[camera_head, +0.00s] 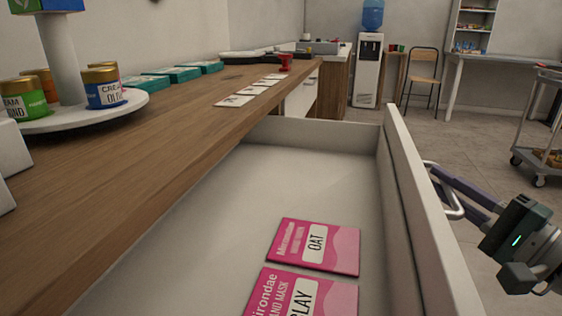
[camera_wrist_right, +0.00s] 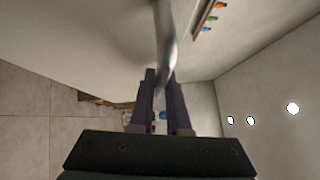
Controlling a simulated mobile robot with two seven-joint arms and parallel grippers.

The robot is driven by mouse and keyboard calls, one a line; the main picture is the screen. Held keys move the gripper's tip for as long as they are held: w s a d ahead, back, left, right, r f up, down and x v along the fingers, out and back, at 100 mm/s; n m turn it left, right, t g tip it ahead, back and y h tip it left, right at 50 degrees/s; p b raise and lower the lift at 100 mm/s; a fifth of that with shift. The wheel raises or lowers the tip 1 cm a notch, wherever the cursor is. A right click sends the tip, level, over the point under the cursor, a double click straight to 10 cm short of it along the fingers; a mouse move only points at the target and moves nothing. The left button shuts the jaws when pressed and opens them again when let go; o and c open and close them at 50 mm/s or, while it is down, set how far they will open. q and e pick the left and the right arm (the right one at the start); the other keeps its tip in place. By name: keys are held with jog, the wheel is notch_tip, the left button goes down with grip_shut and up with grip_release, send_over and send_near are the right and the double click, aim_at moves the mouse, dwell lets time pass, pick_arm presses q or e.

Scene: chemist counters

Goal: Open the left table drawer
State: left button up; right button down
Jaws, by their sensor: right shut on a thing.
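The white table drawer (camera_head: 408,205) is pulled well out from under the wooden counter, its inside open to view. Two pink packets (camera_head: 314,246) lie flat in it, marked OAT and, partly cut off, PLAY. The metal handle (camera_head: 454,208) is on the outer face of the drawer front. My right gripper (camera_head: 440,178) comes from the right with its purple fingers at this handle, shut on it. In the right wrist view the curved handle (camera_wrist_right: 165,40) passes between the fingers (camera_wrist_right: 159,80). My left gripper is not in view.
The wooden counter (camera_head: 150,150) runs along the left, carrying a round white stand (camera_head: 75,121) with jars, teal boxes (camera_head: 172,75) and white cards (camera_head: 250,90). A water cooler (camera_head: 368,70), a chair (camera_head: 421,70) and a trolley (camera_head: 535,125) stand farther back. Floor beyond the drawer is clear.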

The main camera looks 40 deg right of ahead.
jog(key=c, duration=1.2)
grip_release()
jog(key=shift+o, duration=0.2)
jog(key=s+f, duration=0.1)
jog(key=s, duration=0.9)
jog(key=shift+a+f, duration=0.15)
jog(key=shift+a, duration=0.3)
